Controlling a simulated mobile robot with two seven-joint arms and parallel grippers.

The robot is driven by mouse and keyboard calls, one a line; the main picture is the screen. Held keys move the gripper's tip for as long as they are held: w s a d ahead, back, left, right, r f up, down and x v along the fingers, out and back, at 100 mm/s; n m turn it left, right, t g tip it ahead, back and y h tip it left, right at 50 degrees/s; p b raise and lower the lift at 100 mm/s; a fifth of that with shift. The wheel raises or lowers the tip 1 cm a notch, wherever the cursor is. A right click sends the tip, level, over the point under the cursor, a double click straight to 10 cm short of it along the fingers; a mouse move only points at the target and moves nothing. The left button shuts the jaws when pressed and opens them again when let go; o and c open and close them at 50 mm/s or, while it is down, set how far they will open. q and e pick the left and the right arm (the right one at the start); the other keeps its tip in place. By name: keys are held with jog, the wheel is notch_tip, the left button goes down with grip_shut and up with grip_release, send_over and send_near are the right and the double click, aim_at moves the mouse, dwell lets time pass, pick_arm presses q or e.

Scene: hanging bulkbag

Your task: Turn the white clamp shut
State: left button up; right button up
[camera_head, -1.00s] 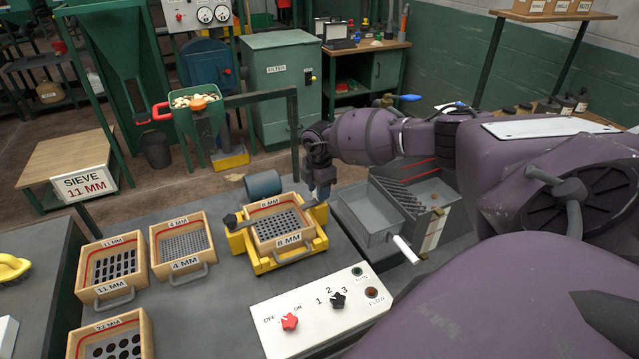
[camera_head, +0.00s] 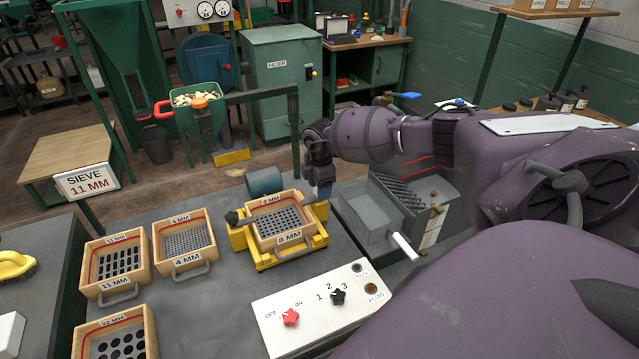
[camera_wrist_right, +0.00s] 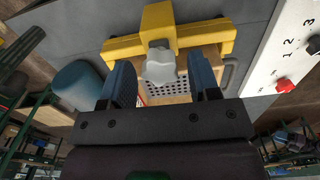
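The white clamp (camera_wrist_right: 161,66) shows in the right wrist view as a pale lobed knob on the yellow frame (camera_wrist_right: 200,37). My right gripper (camera_wrist_right: 163,85) is open, with one dark blue finger on each side of the knob; I cannot tell whether they touch it. In the head view my right gripper (camera_head: 322,188) points down at the right end of the yellow frame (camera_head: 316,242) and hides the clamp there. The 8 mm sieve (camera_head: 290,238) sits in that frame. A dark knob (camera_head: 232,218) is at the frame's left end. My left gripper is not in view.
Other sieves, including the 4 mm (camera_head: 190,264) and 11 mm (camera_head: 118,286), lie left. A white control panel (camera_head: 300,322) with a red knob stands in front. A grey metal tray (camera_head: 372,222) with a white handle (camera_head: 404,247) is close right of my gripper.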

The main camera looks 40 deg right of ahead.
jog(key=shift+o, duration=0.3)
notch_tip(320, 180, up, 11)
jog(key=shift+b, duration=0.45)
jog(key=shift+f, duration=0.15)
dwell(0.4)
